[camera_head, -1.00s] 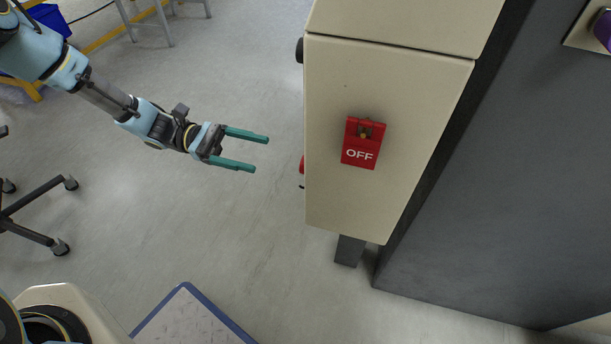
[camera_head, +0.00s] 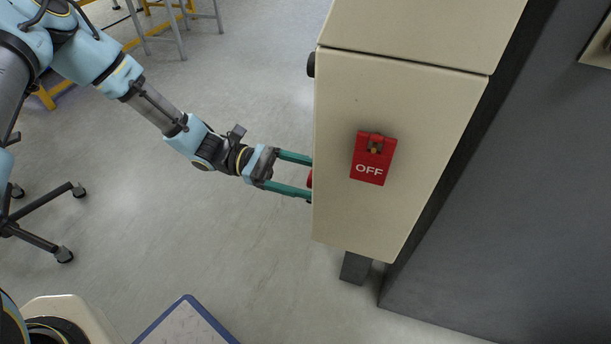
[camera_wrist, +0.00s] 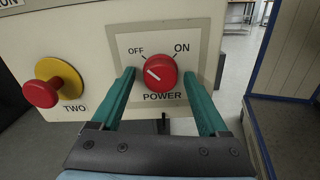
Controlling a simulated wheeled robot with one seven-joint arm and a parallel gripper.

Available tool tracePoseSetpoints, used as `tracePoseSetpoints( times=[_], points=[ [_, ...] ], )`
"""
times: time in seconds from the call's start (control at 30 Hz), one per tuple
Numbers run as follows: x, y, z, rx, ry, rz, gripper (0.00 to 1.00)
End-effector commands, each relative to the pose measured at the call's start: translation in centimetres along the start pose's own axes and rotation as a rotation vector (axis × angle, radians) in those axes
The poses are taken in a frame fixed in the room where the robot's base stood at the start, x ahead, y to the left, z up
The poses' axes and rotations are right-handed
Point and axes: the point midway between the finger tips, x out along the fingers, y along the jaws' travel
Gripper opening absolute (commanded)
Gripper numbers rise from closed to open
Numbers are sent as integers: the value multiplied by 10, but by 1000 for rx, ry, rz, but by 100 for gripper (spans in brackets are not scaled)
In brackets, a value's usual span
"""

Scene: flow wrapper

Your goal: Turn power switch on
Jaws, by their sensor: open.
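The power switch (camera_wrist: 160,71) is a round red knob with a white pointer line, on a panel plate marked OFF, ON and POWER in the wrist view. Its pointer aims up and left, toward OFF. My gripper (camera_wrist: 160,75) is open, with one green finger on each side of the knob and gaps between them and it. In the head view my gripper (camera_head: 311,178) reaches the left side of the cream cabinet (camera_head: 400,110). There the cabinet hides the fingertips' far side and most of the knob; only a red sliver shows.
A red mushroom button (camera_wrist: 42,93) on a yellow base, near the label TWO, sits left of the knob. A red OFF switch (camera_head: 373,158) is on the cabinet's nearer face. A black knob (camera_head: 311,64) sticks out above my gripper. Open floor lies below my arm.

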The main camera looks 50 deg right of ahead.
Motion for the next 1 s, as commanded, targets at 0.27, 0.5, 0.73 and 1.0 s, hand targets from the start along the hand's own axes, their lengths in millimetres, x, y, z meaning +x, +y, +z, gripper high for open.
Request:
tracePoseSetpoints(
  times=[0.27, 0.5, 0.73, 1.0],
  points=[
    [0, 0, 0, 0, 0, 0, 57],
    [0, 0, 0, 0, 0, 0, 30],
    [0, 0, 0, 0, 1, 0, 4],
    [-1, 0, 0, 6, 0, 1, 0]
  ],
)
